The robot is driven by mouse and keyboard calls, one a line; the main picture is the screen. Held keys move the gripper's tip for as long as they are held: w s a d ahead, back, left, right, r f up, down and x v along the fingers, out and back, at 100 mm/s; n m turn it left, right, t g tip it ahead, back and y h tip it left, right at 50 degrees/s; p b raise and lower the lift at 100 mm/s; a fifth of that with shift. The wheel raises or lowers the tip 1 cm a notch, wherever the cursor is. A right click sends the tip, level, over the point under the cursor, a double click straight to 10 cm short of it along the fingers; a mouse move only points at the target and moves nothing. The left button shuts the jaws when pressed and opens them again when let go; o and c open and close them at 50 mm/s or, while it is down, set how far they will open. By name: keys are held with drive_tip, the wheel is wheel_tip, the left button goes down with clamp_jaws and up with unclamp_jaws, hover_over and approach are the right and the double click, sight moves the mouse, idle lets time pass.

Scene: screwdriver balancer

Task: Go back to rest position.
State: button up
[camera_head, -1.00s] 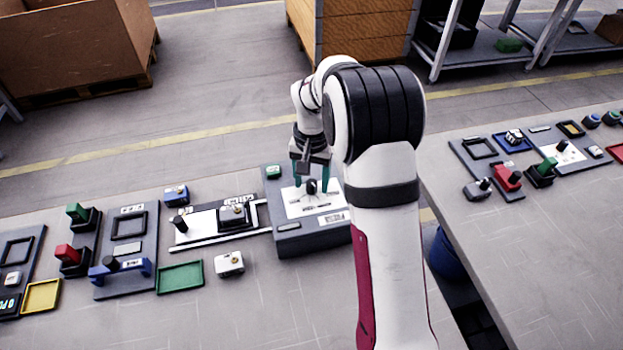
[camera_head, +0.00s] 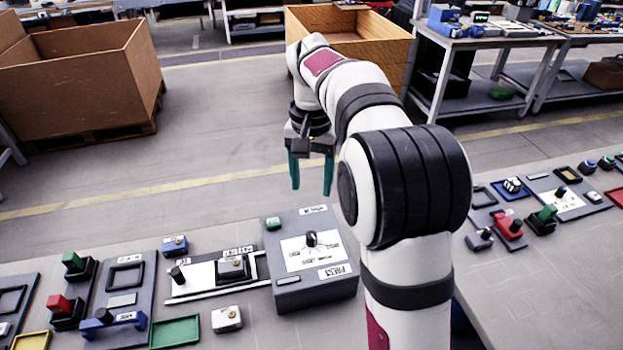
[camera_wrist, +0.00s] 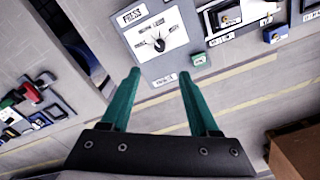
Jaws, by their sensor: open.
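My gripper (camera_head: 312,175) is open and empty, with two teal fingers pointing down. In the head view it hangs in the air above and behind the grey box with a white panel and a dark knob (camera_head: 311,240). It touches nothing there. In the wrist view the gripper (camera_wrist: 159,74) shows its fingers spread apart, and the grey box (camera_wrist: 190,15) with its knob lies beyond the fingertips. My arm rises at the right of the box.
Left on the table are a slider fixture (camera_head: 215,275), a green tray (camera_head: 175,332) and a small white switch box (camera_head: 227,319). A second table (camera_head: 530,270) with fixtures is at the right. Cardboard bins (camera_head: 85,75) stand behind. The air around the gripper is clear.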

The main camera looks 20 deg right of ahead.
drive_tip(key=s+a+f, duration=0.1)
drive_tip(key=s+a, duration=0.1)
drive_tip(key=s, duration=0.8)
drive_tip(key=s+a+f+y, duration=0.1)
drive_tip(key=s+a+f, duration=0.1)
drive_tip(key=s, duration=0.8)
drive_tip(key=s+a+f, duration=0.1)
drive_tip(key=s+a, duration=0.1)
drive_tip(key=s, duration=0.9)
drive_tip(key=shift+f+y, duration=0.25)
drive_tip(key=shift+y, duration=0.15)
